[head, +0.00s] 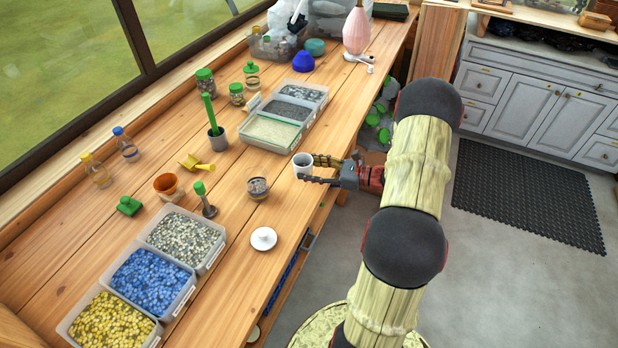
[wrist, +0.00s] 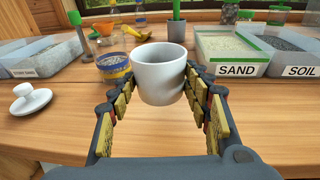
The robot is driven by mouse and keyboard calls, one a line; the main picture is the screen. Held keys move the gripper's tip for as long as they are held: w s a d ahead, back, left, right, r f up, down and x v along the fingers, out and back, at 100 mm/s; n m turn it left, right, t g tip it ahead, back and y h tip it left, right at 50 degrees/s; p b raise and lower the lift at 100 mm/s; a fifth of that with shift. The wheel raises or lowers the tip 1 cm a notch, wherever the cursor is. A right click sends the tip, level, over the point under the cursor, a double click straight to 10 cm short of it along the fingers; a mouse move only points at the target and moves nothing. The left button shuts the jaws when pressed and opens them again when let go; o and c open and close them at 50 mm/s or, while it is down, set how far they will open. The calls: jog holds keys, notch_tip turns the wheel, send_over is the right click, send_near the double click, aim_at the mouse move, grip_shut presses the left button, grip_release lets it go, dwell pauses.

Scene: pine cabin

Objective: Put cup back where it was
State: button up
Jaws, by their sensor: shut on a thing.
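A white cup (head: 303,163) is near the front edge of the wooden workbench, left of the sand bin's front corner in the wrist view. It also shows upright in the middle of the wrist view (wrist: 159,76). My gripper (head: 322,169) reaches in from the aisle side, its two fingers on either side of the cup. In the wrist view, my gripper (wrist: 155,88) is shut on the cup. I cannot tell whether the cup's base touches the bench. A white lid (head: 263,238) with a knob lies on the bench to the left, also in the wrist view (wrist: 28,100).
A glass jar (head: 258,188) stands just left of the cup. Bins of sand (head: 270,133) and soil (head: 291,111) are behind it. Bins of grey, blue and yellow pebbles (head: 152,278) fill the near bench. Bare wood lies between the jar, lid and cup.

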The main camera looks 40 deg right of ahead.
jog(key=shift+w+f, duration=0.2)
jog(key=shift+f, duration=0.2)
jog(key=shift+w+d+f+b, duration=0.15)
jog(key=shift+f+b, duration=0.75)
jog(key=shift+f, duration=0.65)
jog(key=shift+f, duration=0.1)
jog(key=o, duration=1.2)
